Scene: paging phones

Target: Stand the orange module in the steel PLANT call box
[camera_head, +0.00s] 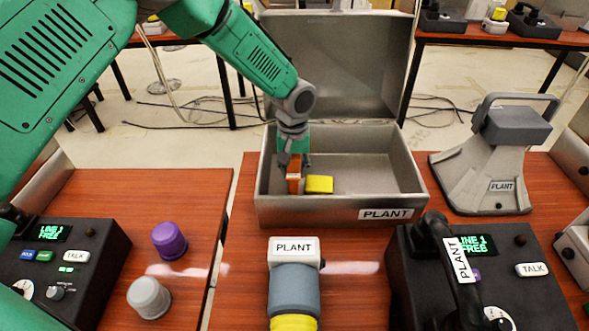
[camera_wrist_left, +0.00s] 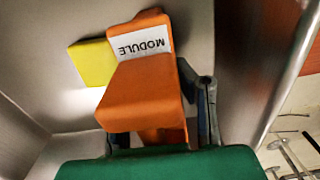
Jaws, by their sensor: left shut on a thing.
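The steel PLANT call box (camera_head: 345,212) stands open on the middle table, its lid (camera_head: 345,65) raised at the back. My left gripper (camera_head: 293,163) reaches down into the left part of the box and is shut on the orange module (camera_head: 294,182). The module also shows in the left wrist view (camera_wrist_left: 140,95), with a white MODULE label on it, between the two fingers. A yellow block (camera_head: 319,184) lies in the box just right of the module; it also shows in the left wrist view (camera_wrist_left: 92,62). Whether the module touches the box floor is unclear. My right gripper is not in view.
A PLANT handset unit (camera_head: 500,150) stands right of the box. A grey and yellow PLANT device (camera_head: 293,290) and a black phone console (camera_head: 520,285) lie in front. Purple (camera_head: 169,240) and grey (camera_head: 149,297) knobs stand on the left table. The box's right half is empty.

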